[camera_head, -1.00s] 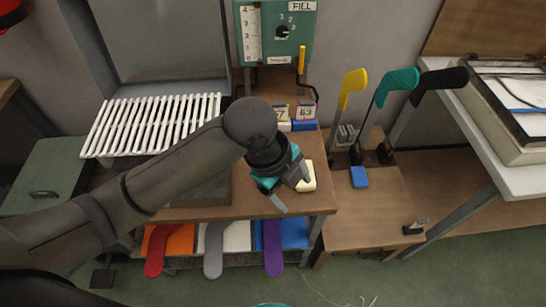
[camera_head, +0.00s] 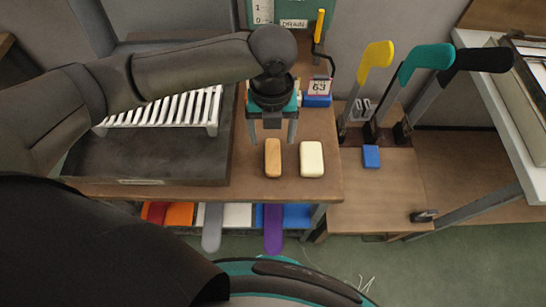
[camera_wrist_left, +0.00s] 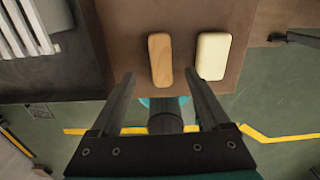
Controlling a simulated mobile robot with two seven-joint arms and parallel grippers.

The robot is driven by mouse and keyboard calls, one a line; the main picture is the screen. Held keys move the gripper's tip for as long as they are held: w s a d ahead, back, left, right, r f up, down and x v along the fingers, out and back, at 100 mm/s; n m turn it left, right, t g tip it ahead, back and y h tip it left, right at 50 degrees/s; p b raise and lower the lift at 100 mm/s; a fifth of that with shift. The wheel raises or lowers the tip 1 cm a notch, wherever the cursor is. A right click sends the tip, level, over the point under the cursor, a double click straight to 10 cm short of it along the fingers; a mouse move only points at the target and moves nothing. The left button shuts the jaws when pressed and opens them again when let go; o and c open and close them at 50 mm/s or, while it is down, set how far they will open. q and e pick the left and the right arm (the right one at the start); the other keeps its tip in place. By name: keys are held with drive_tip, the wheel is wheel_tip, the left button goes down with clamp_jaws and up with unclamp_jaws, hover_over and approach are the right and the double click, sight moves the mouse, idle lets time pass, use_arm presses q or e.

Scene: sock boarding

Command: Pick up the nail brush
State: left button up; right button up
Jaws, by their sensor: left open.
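The nail brush (camera_head: 272,158) appears to be the brown wooden block lying on the wooden bench top; its bristles do not show. My left gripper (camera_head: 272,140) points down just behind it in the head view, fingers apart, with nothing between them. In the left wrist view the nail brush (camera_wrist_left: 160,60) lies ahead of the open fingertips (camera_wrist_left: 160,74), roughly between their lines and apart from them. My right gripper is not in view.
A cream block (camera_head: 312,159) lies close to the right of the nail brush. A dark tray (camera_head: 150,165) with a white slatted rack (camera_head: 170,110) is to the left. A blue block (camera_head: 371,156) and upright foot-shaped boards (camera_head: 425,62) are on the lower right bench.

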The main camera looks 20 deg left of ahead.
sight(273, 155)
use_arm(q)
drive_tip(key=shift+s+f+b, duration=0.1)
drive_tip(key=shift+f+b, duration=0.2)
drive_tip(key=shift+f, duration=1.05)
drive_tip(key=f, duration=0.1)
drive_tip(key=f+b, duration=0.1)
drive_tip(key=f, duration=0.1)
drive_tip(key=shift+s+d+f, duration=0.15)
drive_tip(key=shift+s+f, duration=0.1)
drive_tip(key=shift+f, duration=0.55)
drive_tip(key=shift+c, duration=0.2)
drive_tip(key=shift+r, duration=0.1)
clamp_jaws()
